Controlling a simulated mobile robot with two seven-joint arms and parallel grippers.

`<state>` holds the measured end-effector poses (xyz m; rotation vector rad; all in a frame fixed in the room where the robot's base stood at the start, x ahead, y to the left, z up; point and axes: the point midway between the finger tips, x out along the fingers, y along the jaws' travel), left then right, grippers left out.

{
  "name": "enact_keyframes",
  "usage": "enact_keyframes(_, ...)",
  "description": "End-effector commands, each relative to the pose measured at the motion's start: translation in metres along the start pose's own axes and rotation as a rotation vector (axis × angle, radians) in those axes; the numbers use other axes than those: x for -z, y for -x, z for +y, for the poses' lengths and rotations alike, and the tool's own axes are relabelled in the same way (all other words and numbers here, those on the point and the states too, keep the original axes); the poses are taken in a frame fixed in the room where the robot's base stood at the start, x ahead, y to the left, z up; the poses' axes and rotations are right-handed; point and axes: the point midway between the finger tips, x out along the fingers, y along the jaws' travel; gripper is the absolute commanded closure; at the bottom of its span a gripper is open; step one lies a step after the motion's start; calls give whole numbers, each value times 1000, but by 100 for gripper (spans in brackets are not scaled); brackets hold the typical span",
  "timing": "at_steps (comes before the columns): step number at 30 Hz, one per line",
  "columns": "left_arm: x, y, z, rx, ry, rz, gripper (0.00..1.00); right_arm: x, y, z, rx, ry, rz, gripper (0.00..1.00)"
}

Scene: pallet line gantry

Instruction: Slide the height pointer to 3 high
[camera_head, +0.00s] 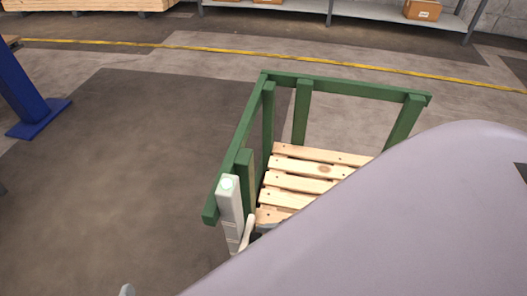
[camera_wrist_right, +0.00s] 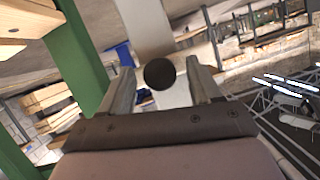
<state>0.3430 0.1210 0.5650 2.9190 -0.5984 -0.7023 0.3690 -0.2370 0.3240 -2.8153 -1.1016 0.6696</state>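A pale post (camera_head: 230,208) with a light green round mark on top and dark lines on its face stands at the near left corner of the green frame. In the right wrist view a dark round knob (camera_wrist_right: 160,74) sits in front of a white surface (camera_wrist_right: 172,97); I take it for the pointer's knob. My right gripper (camera_wrist_right: 161,80) is open, one finger on each side of the knob, with a visible gap on both sides. In the head view my right arm hides most of that gripper and the post's lower part; the knob does not show there. My left gripper is not clearly visible.
The green frame (camera_head: 345,86) surrounds a wooden slatted pallet (camera_head: 308,184). A blue post (camera_head: 25,95) stands at the left. Shelving (camera_head: 330,14) with cardboard boxes lies at the back, beyond a yellow floor line. The floor left of the frame is clear.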

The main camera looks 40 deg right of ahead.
Motion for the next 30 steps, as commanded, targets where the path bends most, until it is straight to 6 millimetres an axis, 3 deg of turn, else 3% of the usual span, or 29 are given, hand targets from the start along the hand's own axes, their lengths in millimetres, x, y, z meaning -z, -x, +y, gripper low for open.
enact_keyframes(5,5,2,0,6,-9,0,19,1,10,0,-1,0,-1,37)
enact_keyframes(10,12,8,-5,35,-46,-3,19,2,39,0,-1,1,-4,37)
enact_keyframes(16,6,15,-13,72,-79,-29,19,1,65,0,-1,1,-2,37)
enact_keyframes(30,-2,16,-16,79,-95,-46,19,0,72,0,0,0,0,37)
